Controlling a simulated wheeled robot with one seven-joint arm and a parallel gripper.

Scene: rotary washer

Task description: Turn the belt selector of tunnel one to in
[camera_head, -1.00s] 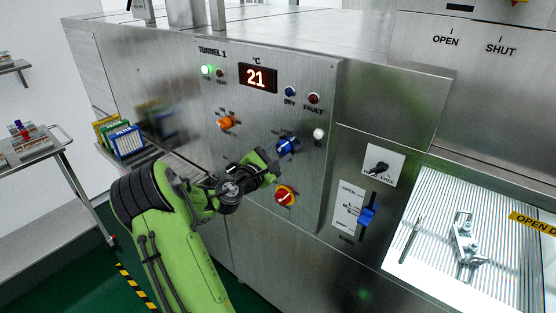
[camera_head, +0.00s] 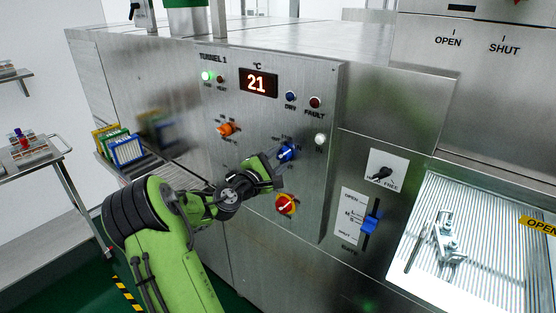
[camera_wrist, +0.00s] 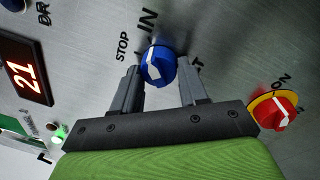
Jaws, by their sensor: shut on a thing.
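The blue belt selector knob (camera_wrist: 158,66) is on the steel front panel, between labels that read STOP and IN in the wrist view. Its white pointer line appears to lean towards the IN label. My gripper (camera_wrist: 162,76) has one finger on each side of the knob and is shut on it. The rest of the label at the knob's right is hidden by a finger. The TUNNEL 1 panel (camera_head: 239,138) shows a red 21 display (camera_head: 258,83).
A red and yellow switch (camera_head: 286,204) is just below the knob. An orange knob (camera_head: 226,129) is at upper left. A blue lever (camera_head: 371,222) and a black handle (camera_head: 382,174) are at right. A lit ribbed bay (camera_head: 490,230) holds metal parts.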

